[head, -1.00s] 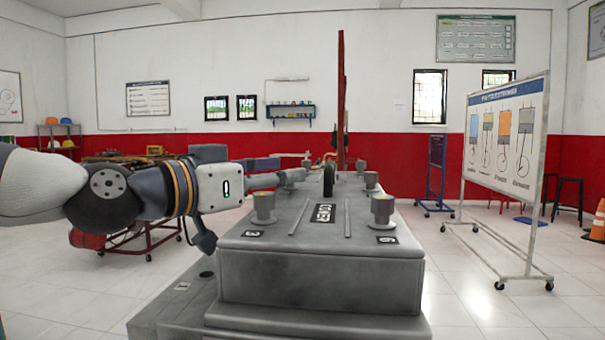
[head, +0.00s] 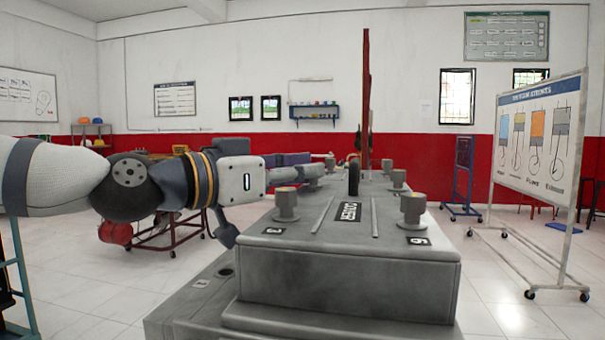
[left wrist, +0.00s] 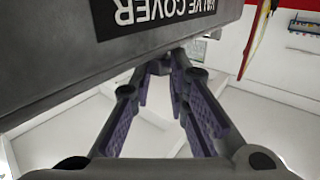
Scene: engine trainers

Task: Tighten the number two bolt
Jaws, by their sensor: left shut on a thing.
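The grey valve cover (head: 345,285) carries several upright cylindrical bolts along its two sides. The near left bolt (head: 286,203) and the near right bolt (head: 413,207) stand by small number labels. The middle left bolt (head: 313,170), in the number two position, is partly hidden. My left gripper (head: 298,174) reaches it from the left and is shut on it. In the left wrist view the gripper's purple-padded fingers (left wrist: 172,68) converge beside the cover's side (left wrist: 45,65), with its VALVE COVER label (left wrist: 155,12). The bolt is not clear there. My right gripper is not in view.
A black wheel-like part (head: 354,178) and a tall red panel (head: 366,95) stand farther back on or behind the cover. A white board on wheels (head: 540,130) is at the right. A red-framed stand (head: 165,235) is behind my arm.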

